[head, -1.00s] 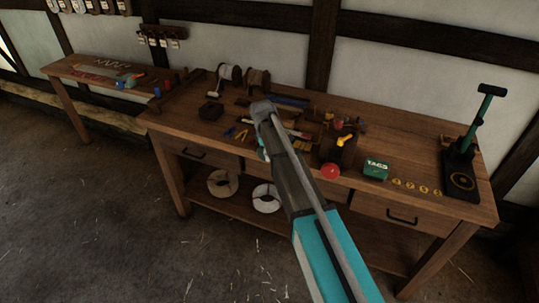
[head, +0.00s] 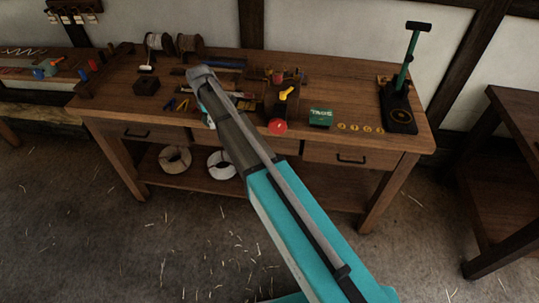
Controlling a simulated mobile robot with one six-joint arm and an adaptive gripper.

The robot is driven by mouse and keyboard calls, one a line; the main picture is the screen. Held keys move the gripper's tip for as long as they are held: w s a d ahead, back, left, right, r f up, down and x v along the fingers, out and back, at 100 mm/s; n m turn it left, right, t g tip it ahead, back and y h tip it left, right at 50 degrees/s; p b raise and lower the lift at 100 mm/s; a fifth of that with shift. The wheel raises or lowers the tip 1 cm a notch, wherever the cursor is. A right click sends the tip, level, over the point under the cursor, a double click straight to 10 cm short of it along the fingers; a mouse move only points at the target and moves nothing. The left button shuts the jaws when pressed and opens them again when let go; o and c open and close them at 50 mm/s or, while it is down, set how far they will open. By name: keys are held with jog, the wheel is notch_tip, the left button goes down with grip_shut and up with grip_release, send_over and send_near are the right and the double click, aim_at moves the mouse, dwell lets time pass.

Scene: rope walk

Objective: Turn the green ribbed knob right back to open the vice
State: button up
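A dark block-like fixture (head: 272,103) with a yellow lever (head: 287,92) stands at the bench's middle. A red round knob (head: 278,126) shows at its front, by the bench edge. It may be the vice, but I cannot tell. I cannot make out a green ribbed knob; it may be hidden or too small. My arm reaches up from the bottom right across the bench front, left of the fixture. My gripper is hidden behind the arm's far end, so its fingers do not show.
The wooden bench (head: 340,87) also holds a green TAGS box (head: 320,117), yellow discs (head: 360,128), a green-posted press (head: 400,118), spools (head: 188,45) and hand tools. Rope coils (head: 221,164) lie on its lower shelf. Another table (head: 515,120) stands right.

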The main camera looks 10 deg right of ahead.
jog(key=shift+s+d+y, duration=0.1)
jog(key=shift+y, duration=0.2)
jog(key=shift+f+y, duration=0.1)
jog(key=shift+y, duration=0.2)
jog(key=shift+r+p, duration=0.35)
notch_tip(320, 180, up, 13)
jog(key=p, duration=1.3)
jog(key=s+d+f+m+b, duration=0.6)
jog(key=s+d+f+b, duration=0.2)
jog(key=s+d, duration=0.2)
jog(key=s+d+f+m+b, duration=0.7)
jog(key=s+d+f+b, duration=0.2)
jog(key=s, duration=0.4)
jog(key=shift+s+d+f, duration=0.15)
jog(key=shift+s+d, duration=0.15)
jog(key=shift+d, duration=0.45)
